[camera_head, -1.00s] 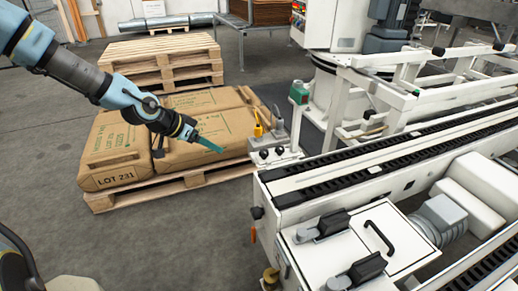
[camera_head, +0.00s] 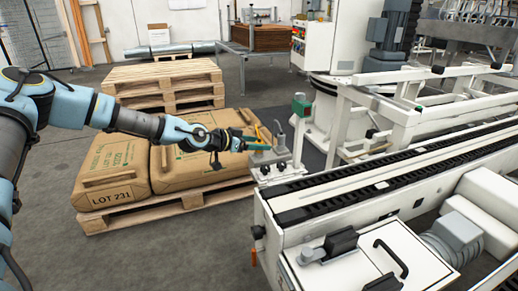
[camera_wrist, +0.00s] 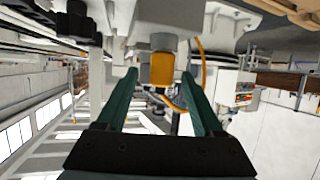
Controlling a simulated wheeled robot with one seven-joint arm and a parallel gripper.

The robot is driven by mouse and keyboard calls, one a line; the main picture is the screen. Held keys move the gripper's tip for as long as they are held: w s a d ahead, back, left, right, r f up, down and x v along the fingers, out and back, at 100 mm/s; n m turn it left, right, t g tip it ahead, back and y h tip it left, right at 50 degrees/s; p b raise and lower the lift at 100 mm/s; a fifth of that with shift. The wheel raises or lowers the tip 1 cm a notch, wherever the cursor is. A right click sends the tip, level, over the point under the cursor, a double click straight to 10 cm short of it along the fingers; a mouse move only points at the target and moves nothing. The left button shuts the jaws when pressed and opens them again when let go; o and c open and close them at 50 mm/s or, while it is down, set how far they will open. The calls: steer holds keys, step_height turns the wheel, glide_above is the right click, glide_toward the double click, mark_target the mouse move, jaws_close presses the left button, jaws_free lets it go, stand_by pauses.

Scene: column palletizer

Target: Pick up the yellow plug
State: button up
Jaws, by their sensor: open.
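The yellow plug (camera_wrist: 161,69) shows in the wrist view as a yellow-orange cylinder seated against a grey fitting. In the head view the plug (camera_head: 258,131) is small and partly hidden by my gripper. My gripper (camera_head: 259,143) is open, with teal fingers reaching right toward the plug above the conveyor's end. In the wrist view my gripper (camera_wrist: 161,80) has one finger on each side of the plug in the picture. A gap shows on both sides; I cannot tell how far the fingertips reach along it.
A yellow-orange cable (camera_wrist: 199,62) curves near the plug. The small grey control block (camera_head: 275,160) with black knobs stands at the conveyor's (camera_head: 330,200) end. Brown sacks (camera_head: 193,165) on a pallet lie below my arm.

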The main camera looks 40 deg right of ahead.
mark_target(266, 154)
steer(key=x, duration=0.4)
steer(key=shift+w+f, duration=0.1)
steer(key=shift+f, duration=0.15)
steer(key=shift+c, duration=0.3)
jaws_close()
